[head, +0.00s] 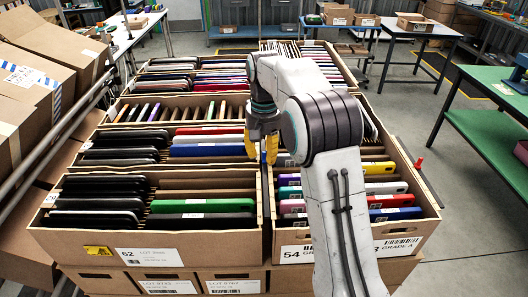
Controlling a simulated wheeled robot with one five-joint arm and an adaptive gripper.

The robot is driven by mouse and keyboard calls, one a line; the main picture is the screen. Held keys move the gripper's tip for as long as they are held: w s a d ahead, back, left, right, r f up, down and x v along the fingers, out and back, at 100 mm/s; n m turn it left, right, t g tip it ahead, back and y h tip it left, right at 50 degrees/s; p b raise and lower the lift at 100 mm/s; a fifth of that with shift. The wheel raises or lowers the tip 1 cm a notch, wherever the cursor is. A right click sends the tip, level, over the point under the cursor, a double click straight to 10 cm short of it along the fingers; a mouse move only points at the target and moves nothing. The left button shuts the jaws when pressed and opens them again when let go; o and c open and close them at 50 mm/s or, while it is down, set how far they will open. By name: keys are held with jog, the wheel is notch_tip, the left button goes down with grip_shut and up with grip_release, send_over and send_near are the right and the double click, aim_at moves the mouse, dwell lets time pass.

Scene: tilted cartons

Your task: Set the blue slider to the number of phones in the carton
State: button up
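My gripper (263,150), with yellow fingertips, points down at the middle divider between the left and right cartons. A small blue piece, likely the blue slider (272,149), shows beside the right fingertip. I cannot tell whether the fingers touch it or whether they are closed. The front left carton (190,246), labelled 62, holds several dark phones and a green one (203,205), on edge in two columns. The front right carton (296,252), labelled 54, holds several coloured phones (388,188). My arm hides its middle. No slider scale is readable.
More cartons of devices (172,106) stand behind. Closed brown boxes (45,50) and a metal rail stand at left. A small red piece (419,163) is at the right carton's outer side. A green table (495,125) stands at right, with clear floor between.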

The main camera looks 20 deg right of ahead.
aim_at(264, 152)
jog(key=shift+r, duration=0.1)
jog(key=shift+r, duration=5.85)
jog(key=s+r+n+t, duration=0.2)
jog(key=s+r, duration=0.1)
jog(key=s, duration=1.1)
jog(key=shift+s+a+f+n+t+b, duration=0.15)
jog(key=shift+s+f+t, duration=0.3)
jog(key=shift+s+f, duration=1.9)
jog(key=shift+s+a+f+n+t+b, duration=0.15)
jog(key=shift+s+f+t, duration=0.35)
jog(key=shift+s+f, duration=1.9)
jog(key=shift+s+a+f+n+t, duration=0.35)
jog(key=shift+s+f, duration=0.95)
jog(key=shift+s, duration=2.1)
